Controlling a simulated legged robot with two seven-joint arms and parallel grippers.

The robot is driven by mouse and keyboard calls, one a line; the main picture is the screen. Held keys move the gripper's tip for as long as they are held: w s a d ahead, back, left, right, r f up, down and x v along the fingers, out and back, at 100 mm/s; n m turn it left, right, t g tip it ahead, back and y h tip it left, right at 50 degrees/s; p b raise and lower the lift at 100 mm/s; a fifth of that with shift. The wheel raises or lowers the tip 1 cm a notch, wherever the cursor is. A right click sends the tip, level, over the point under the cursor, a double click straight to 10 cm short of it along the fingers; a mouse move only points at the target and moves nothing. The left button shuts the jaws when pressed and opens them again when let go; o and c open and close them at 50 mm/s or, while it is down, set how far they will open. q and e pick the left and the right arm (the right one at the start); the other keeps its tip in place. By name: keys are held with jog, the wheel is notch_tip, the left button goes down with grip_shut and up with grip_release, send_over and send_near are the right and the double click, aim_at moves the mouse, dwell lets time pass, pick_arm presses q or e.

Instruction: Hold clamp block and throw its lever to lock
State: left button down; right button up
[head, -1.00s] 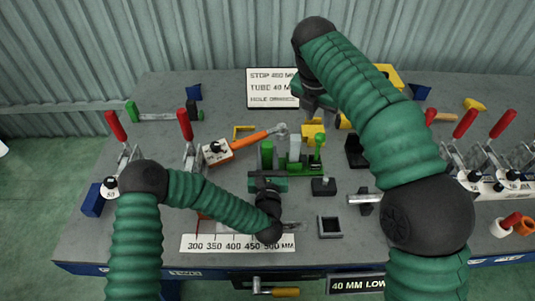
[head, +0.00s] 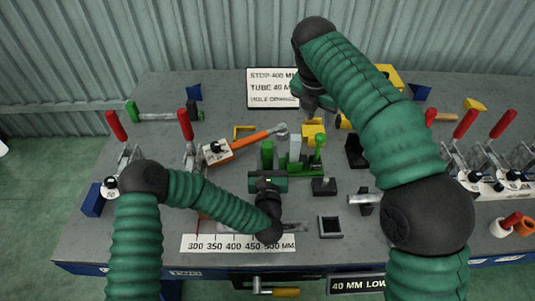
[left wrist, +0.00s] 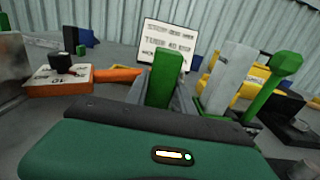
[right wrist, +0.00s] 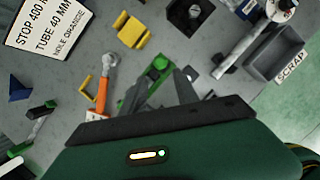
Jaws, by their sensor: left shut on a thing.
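The clamp block is a green base (head: 298,168) on the table, with a pale grey upright block (head: 295,147) and a green lever with a round knob (head: 319,140). My left gripper (head: 267,165) is shut on the clamp block's green upright post, which stands between its fingers in the left wrist view (left wrist: 165,78). The lever stands tilted to the right there, its knob (left wrist: 287,65) apart from my left fingers. My right gripper (head: 314,108) hangs above and behind the block, apart from the knob. In the right wrist view its fingers (right wrist: 180,90) overlap the green clamp.
An orange-handled tool (head: 258,138) lies left of the block. Yellow pieces (head: 313,132) stand behind it. A small black block (head: 323,186) and an open dark tray (head: 330,227) are in front. Red-handled clamps (head: 185,125) stand on both sides. A sign (head: 271,88) stands at the back.

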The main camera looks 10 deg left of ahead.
jog(key=shift+c, duration=0.5)
jog(key=shift+w+a+f, duration=0.1)
jog(key=shift+a+f, duration=0.05)
jog(key=shift+c, duration=1.1)
jog(key=w+a+f+y, duration=0.1)
jog(key=a, duration=0.1)
jog(key=w+a+f+t+y, duration=0.1)
jog(key=a+f, duration=0.1)
jog(key=w+a+f+t+y, duration=0.1)
jog(key=a, duration=0.1)
jog(key=shift+a+f, duration=0.3)
grip_shut()
jog(key=w+a+f+m+t+y, duration=0.3)
jog(key=a+m+t+y, duration=0.1)
jog(key=a+t, duration=0.15)
jog(key=s+d+r+m+t+h, duration=0.25)
jog(key=d+m+t, duration=0.2)
jog(key=d, duration=0.45)
jog(key=s+d+r+m+t+h, duration=0.1)
jog(key=s+d+m+t+h, duration=0.25)
jog(key=d, duration=0.55)
jog(key=s+a+f+m+g, duration=0.1)
jog(key=s+a+f, duration=0.5)
jog(key=s, duration=0.2)
jog(key=shift+a+f+y, duration=0.25)
jog(key=shift+a+y, duration=0.05)
jog(key=shift+a, duration=0.1)
